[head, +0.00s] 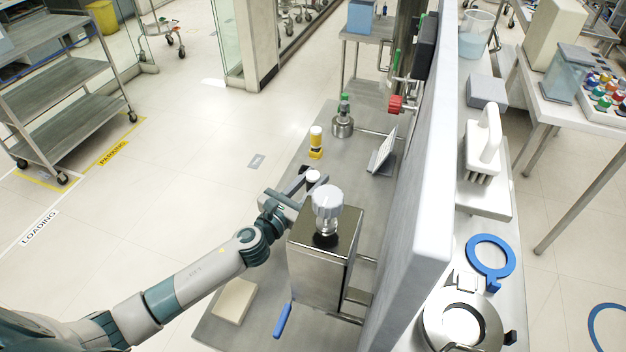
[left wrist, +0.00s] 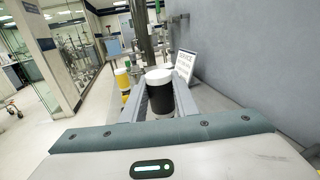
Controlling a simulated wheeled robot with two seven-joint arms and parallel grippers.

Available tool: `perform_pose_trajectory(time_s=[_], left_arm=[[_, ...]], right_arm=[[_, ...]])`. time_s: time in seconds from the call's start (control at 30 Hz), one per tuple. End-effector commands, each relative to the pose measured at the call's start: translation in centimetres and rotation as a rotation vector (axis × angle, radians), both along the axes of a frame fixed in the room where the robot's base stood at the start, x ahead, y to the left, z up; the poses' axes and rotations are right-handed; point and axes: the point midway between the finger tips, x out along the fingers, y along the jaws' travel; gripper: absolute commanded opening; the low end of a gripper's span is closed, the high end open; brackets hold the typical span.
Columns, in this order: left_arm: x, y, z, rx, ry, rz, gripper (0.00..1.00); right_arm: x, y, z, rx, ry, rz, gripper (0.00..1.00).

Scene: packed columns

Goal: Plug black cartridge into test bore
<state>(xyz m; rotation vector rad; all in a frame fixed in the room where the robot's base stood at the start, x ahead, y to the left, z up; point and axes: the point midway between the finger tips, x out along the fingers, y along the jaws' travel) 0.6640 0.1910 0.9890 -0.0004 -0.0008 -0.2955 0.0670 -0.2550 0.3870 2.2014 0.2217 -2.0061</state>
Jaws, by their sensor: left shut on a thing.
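My left gripper (head: 309,179) is shut on the black cartridge, a cylinder with a white top and a black band. In the left wrist view the black cartridge (left wrist: 161,96) stands upright between the two fingers. In the head view only its white top (head: 313,176) shows clearly, just behind the steel box. I cannot make out the test bore for certain. My right gripper is not in view.
A steel box (head: 318,268) with a light knob (head: 327,200) stands close beside my left gripper. A steel fitting with a green top (head: 342,126) and a tilted sign (head: 383,152) are farther back on the bench (head: 278,178). A grey wall (head: 420,180) bounds the right side.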

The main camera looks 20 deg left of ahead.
Motion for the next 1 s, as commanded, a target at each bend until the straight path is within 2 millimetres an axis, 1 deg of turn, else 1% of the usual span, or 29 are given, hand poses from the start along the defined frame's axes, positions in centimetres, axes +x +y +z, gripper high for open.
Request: perform_pose_trajectory(time_s=[0.03,0.07,0.1,0.13,0.47,0.63,0.77,0.87,1.0], left_arm=[[0.0,0.0,-0.2,0.0,0.003,0.0,0.03],[0.0,0.0,-0.2,0.0,0.003,0.0,0.31],[0.0,0.0,-0.2,0.0,0.003,0.0,0.41],[0.0,0.0,-0.2,0.0,0.003,0.0,0.48],[-0.1,0.0,-0.2,0.001,0.003,0.0,0.48],[-0.8,0.2,-0.3,0.002,0.002,-0.001,0.48],[-2.0,0.6,-0.4,0.002,0.003,-0.001,0.48],[-3.5,1.0,-0.5,0.002,0.004,-0.001,0.48],[-6.0,1.8,-0.6,0.002,0.004,-0.002,0.48]], right_arm=[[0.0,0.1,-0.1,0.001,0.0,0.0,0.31],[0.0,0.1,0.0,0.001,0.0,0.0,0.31],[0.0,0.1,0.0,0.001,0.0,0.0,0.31],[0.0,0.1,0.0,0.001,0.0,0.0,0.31],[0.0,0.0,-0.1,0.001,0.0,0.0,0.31],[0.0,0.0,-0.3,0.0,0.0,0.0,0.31],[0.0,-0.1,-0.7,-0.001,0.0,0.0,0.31],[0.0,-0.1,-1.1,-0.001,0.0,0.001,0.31],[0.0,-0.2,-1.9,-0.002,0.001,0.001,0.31]])
